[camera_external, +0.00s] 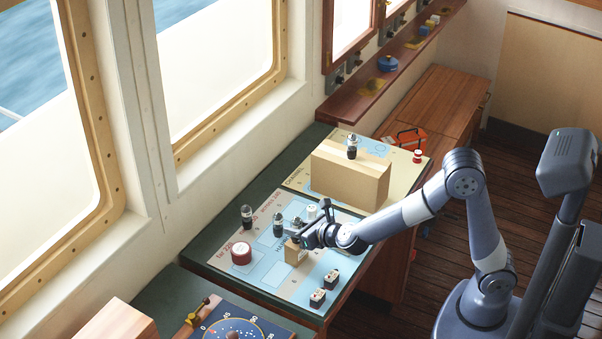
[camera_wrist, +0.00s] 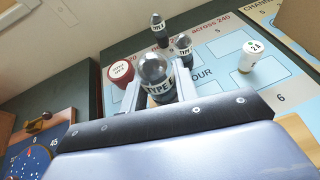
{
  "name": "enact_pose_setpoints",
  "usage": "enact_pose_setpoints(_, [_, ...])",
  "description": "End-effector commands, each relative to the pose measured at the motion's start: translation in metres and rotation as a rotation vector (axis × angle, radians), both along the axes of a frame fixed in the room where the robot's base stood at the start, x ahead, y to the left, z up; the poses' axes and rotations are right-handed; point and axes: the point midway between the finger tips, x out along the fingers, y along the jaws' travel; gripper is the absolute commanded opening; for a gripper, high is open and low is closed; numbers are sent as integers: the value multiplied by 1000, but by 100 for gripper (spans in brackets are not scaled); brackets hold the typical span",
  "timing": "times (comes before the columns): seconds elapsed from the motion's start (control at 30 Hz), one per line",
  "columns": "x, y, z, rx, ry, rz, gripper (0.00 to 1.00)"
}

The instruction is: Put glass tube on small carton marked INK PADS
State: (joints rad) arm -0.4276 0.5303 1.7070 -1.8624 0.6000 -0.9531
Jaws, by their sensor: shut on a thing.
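My gripper (camera_external: 300,236) is shut on a glass tube, a clear dome on a dark base with a white TYPE label. The held tube (camera_wrist: 157,82) stands upright between the two fingers in the wrist view. In the external view the gripper is over the chart table, just above a small brown carton (camera_external: 292,252), which it partly hides. The carton's marking is not readable. Two similar tubes stand apart at the chart's far side (camera_external: 247,217) and nearer the gripper (camera_external: 278,226); both also show in the wrist view (camera_wrist: 159,29), (camera_wrist: 183,48).
A blue dial panel (camera_external: 232,332) is at lower left.

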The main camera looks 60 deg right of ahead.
Motion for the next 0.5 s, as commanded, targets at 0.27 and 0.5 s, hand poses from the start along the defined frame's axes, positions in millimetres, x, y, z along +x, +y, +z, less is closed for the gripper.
enact_pose_setpoints(0.27, [0,0,-3,1,0,0,30])
enact_pose_setpoints(0.5, [0,0,-2,0,0,0,49])
